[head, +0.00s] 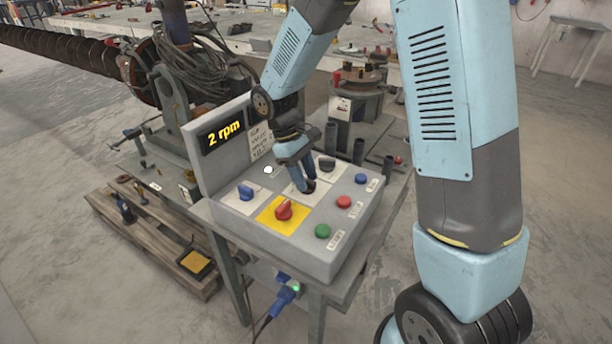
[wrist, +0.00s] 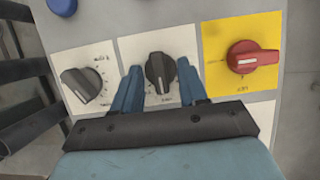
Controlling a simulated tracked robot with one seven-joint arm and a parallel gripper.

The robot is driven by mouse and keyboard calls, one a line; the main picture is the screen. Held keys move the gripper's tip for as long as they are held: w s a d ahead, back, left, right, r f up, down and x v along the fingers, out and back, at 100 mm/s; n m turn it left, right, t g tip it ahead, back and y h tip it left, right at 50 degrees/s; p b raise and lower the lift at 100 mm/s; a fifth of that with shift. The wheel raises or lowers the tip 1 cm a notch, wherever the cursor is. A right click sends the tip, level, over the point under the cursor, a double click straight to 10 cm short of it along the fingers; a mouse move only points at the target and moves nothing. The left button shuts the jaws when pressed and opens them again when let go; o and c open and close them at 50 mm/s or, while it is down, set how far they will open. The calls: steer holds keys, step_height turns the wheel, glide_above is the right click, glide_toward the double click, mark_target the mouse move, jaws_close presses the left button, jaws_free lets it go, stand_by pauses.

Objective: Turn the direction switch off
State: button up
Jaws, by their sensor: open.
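The control box (head: 335,235) has several knobs on its sloping top. My gripper (head: 306,187) is over the middle white plate, pointing down. In the wrist view my gripper (wrist: 160,84) is open, with one blue finger on each side of a black rotary switch (wrist: 160,72). A gap shows between each finger and that switch; whether either touches it is unclear. The switch's grip points roughly up and down in that view. In the head view my fingers hide it. Its label is too small to read, so I cannot confirm it is the direction switch.
A red switch (head: 284,210) on a yellow plate is beside my gripper, with a blue knob (head: 245,192) to its left. Another black knob (head: 327,164) is behind. Red (head: 344,202), green (head: 323,231) and blue (head: 361,179) buttons line the right side. The display (head: 223,134) reads 2 rpm.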

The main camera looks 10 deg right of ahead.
steer(key=v, duration=1.3)
steer(key=shift+a+r, duration=0.15)
steer(key=shift+r, duration=0.15)
steer(key=s+d+r+m+t+y, duration=0.1)
steer(key=s+d+r+m+t, duration=0.1)
steer(key=s+d+r, duration=0.3)
steer(key=s+d+r+m+t+y, duration=0.1)
steer(key=s+d+r+m+t, duration=0.2)
steer(key=d, duration=0.4)
steer(key=s+d+r+m+t+y, duration=0.1)
steer(key=s+d+r+m+t, duration=0.2)
steer(key=s+d, duration=0.6)
steer(key=s+m, duration=0.2)
steer(key=s, duration=0.1)
steer(key=shift+s+d+r+y, duration=0.15)
steer(key=shift+s+d+y, duration=0.15)
steer(key=shift+s, duration=0.1)
steer(key=shift+a, duration=0.1)
stand_by(0.8)
